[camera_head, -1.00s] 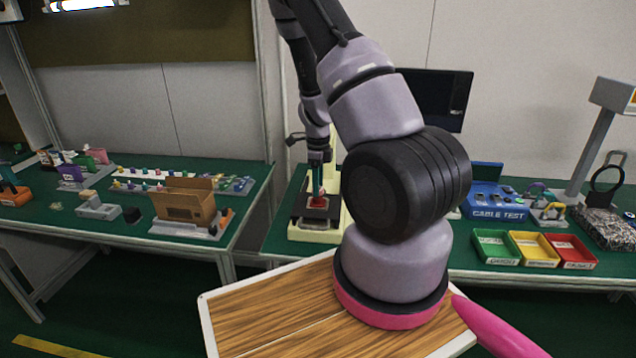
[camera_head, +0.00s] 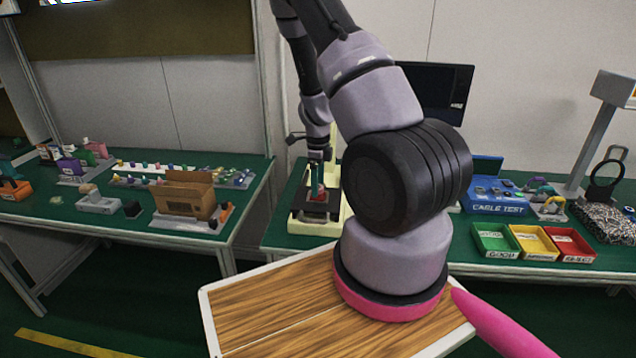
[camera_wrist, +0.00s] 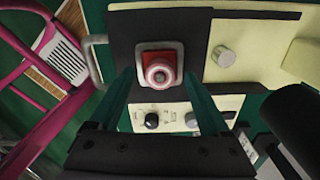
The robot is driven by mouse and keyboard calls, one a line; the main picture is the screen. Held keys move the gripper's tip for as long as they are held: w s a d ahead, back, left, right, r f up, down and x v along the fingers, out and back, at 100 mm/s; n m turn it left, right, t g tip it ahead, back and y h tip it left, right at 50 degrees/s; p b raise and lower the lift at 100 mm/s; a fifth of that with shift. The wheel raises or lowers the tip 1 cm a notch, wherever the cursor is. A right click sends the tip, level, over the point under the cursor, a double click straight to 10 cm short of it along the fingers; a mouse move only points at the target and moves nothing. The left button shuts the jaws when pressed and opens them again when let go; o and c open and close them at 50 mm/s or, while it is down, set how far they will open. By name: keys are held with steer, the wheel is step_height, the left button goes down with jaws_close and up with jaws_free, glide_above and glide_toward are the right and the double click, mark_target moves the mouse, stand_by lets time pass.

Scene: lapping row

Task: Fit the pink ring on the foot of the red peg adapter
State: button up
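The red peg adapter (camera_wrist: 151,82) shows from above in the wrist view as a red square block in the fixture. A pale pink ring (camera_wrist: 158,72) shows as round rims at its middle. I cannot tell how low the ring sits on the adapter. My gripper (camera_wrist: 160,75) is open, with one dark teal finger on either side of the adapter and a gap on both sides. In the head view my gripper (camera_head: 318,194) points down over the fixture, and the adapter and ring are too small to make out apart.
The cream fixture (camera_wrist: 258,50) has a dark plate, a pale knob (camera_wrist: 223,56) and a metal handle (camera_wrist: 95,62) at its left. Green, yellow and red trays (camera_head: 538,242) stand to the right. A cardboard box (camera_head: 187,195) is on the left table.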

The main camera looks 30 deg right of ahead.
step_height(320, 180, up, 11)
stand_by(0.5)
steer(key=shift+f, duration=0.1)
stand_by(0.3)
